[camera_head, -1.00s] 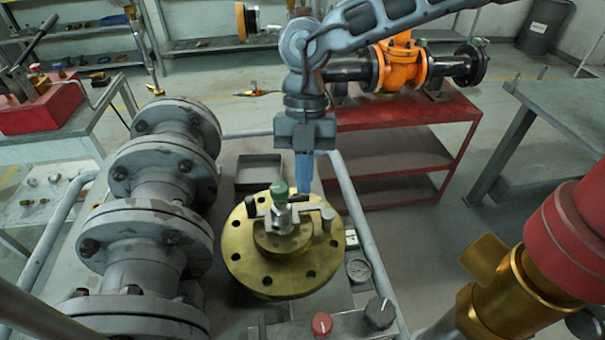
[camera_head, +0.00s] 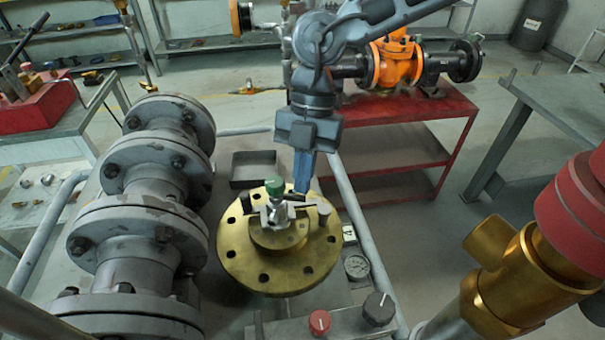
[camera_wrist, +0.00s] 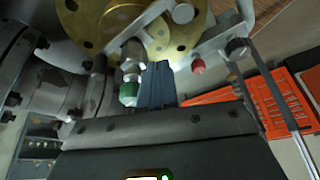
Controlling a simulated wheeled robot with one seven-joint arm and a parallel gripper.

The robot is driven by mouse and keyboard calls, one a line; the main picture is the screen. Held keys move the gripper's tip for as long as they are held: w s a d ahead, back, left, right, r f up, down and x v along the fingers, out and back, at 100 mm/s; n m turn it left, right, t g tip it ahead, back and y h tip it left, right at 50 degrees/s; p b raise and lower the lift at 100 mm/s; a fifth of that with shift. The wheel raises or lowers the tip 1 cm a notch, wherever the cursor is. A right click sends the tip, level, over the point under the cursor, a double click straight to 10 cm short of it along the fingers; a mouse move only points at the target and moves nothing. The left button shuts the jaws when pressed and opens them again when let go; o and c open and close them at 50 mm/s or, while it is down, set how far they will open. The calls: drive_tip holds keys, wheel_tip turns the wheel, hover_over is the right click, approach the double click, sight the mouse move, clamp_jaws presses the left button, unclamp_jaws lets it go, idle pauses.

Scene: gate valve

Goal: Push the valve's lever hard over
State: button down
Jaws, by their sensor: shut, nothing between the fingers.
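The valve has a round gold flange (camera_head: 240,262) with a small silver body (camera_head: 277,214) and a green cap (camera_head: 275,187) on top. A short dark lever (camera_head: 294,197) appears to run beside the cap, partly hard to make out. My gripper (camera_head: 302,189) is shut and empty, its blue fingers pointing down just right of the green cap, close to the lever. In the wrist view the shut fingers (camera_wrist: 157,84) are beside the green cap (camera_wrist: 129,93), with the gold flange (camera_wrist: 161,38) beyond. I cannot tell whether they touch the lever.
A grey flanged pipe (camera_head: 150,215) stands left of the valve. A grey post (camera_head: 324,211) stands at the flange's right side. A gauge (camera_head: 356,266), a red knob (camera_head: 319,321) and a black knob (camera_head: 379,308) are in front. A railing (camera_head: 366,225) runs along the right.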

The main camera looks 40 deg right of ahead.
drive_tip(key=shift+s+m, duration=0.1)
drive_tip(key=shift+m, duration=0.2)
drive_tip(key=shift+s+a+b, duration=0.15)
drive_tip(key=shift+s+b, duration=0.05)
drive_tip(key=shift+b, duration=0.15)
idle(1.8)
drive_tip(key=shift+a, duration=0.15)
